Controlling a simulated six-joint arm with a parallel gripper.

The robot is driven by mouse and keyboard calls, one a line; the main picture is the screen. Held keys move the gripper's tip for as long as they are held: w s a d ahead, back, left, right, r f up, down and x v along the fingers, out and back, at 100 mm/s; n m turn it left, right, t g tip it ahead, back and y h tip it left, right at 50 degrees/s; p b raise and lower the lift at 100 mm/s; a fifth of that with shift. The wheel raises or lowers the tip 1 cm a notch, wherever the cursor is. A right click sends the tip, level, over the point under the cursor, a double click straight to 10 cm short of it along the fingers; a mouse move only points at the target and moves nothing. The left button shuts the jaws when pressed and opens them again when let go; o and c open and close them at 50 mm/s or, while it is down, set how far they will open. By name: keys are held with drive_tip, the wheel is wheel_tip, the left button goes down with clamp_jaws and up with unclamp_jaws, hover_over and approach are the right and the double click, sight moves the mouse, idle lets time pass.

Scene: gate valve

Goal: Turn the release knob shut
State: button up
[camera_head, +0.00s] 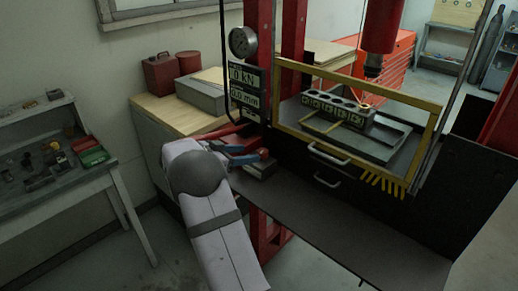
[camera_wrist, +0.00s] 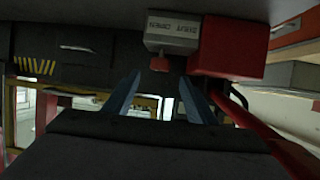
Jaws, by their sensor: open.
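In the wrist view, which looks upside down, a small red knob (camera_wrist: 160,64) sticks out from a grey block (camera_wrist: 172,34) with a lettered label. The label is too small to read surely. My gripper (camera_wrist: 160,78) has its two blue fingers apart, one on each side of the knob in the picture. I cannot tell whether the tips reach around the knob or stop short of it; no contact shows. In the head view my gripper (camera_head: 251,154) is by the left foot of the press, and the knob is hard to make out there.
A red box (camera_wrist: 228,48) sits beside the grey block, close to one finger. A red bar (camera_wrist: 275,135) runs past it. The press has a gauge (camera_head: 242,42), readouts (camera_head: 243,76) and a yellow-framed guard (camera_head: 290,130). The dark shelf (camera_head: 340,225) in front is clear.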

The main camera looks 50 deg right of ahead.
sight(260, 152)
drive_tip(key=shift+p+x, duration=1.2)
drive_tip(key=shift+x, duration=2.5)
drive_tip(key=c, duration=1)
drive_tip(key=shift+c, duration=0.2)
drive_tip(key=shift+w+r+m+g+p, duration=0.1)
drive_tip(key=shift+m+g+p, duration=0.2)
drive_tip(key=shift+p, duration=0.25)
drive_tip(key=shift+g+p, duration=0.3)
drive_tip(key=shift+w+m, duration=0.1)
drive_tip(key=shift+m, duration=0.3)
drive_tip(key=shift+g, duration=0.3)
